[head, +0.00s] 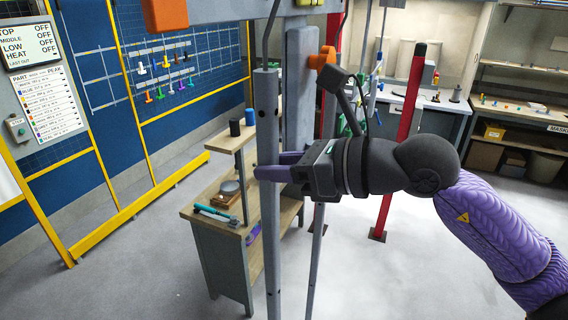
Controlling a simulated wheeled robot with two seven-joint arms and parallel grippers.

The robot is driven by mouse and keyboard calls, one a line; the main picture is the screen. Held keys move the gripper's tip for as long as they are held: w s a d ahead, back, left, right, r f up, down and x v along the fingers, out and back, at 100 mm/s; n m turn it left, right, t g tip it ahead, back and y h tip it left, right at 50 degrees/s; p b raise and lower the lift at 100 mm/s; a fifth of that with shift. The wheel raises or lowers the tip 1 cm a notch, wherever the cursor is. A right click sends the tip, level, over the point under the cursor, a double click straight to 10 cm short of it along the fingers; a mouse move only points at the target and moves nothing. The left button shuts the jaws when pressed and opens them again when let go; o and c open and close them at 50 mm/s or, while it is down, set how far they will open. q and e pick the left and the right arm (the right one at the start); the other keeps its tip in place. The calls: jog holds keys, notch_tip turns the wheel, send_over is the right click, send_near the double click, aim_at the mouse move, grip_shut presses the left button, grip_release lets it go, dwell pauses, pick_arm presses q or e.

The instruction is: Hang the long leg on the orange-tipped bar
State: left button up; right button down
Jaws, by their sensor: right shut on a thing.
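The long leg (268,225) is a grey, upright square bar with small holes, near the middle of the head view. My right gripper (268,166) comes in from the right and is shut on it, its purple fingers around the leg at mid-height. A thin dark wire hook (272,32) rises from the leg's top; its upper end is cut off by the frame. A grey crossbar (225,11) with an orange end block (165,14) runs along the top edge. Another orange tip (322,58) shows behind, right of the leg. My left gripper is not in view.
A grey post (299,90) stands close behind the leg. A small wooden-topped workbench (228,205) with tools is behind it. Red posts (402,130) stand at the right. A blue pegboard (185,60) is at the left. The floor at front left is clear.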

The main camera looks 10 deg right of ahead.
dwell(0.4)
jog(key=shift+f+b, duration=1.15)
jog(key=shift+f, duration=0.05)
jog(key=shift+c, duration=1.6)
grip_release()
jog(key=b+v, duration=0.3)
jog(key=v, duration=0.5)
jog(key=shift+b, duration=0.3)
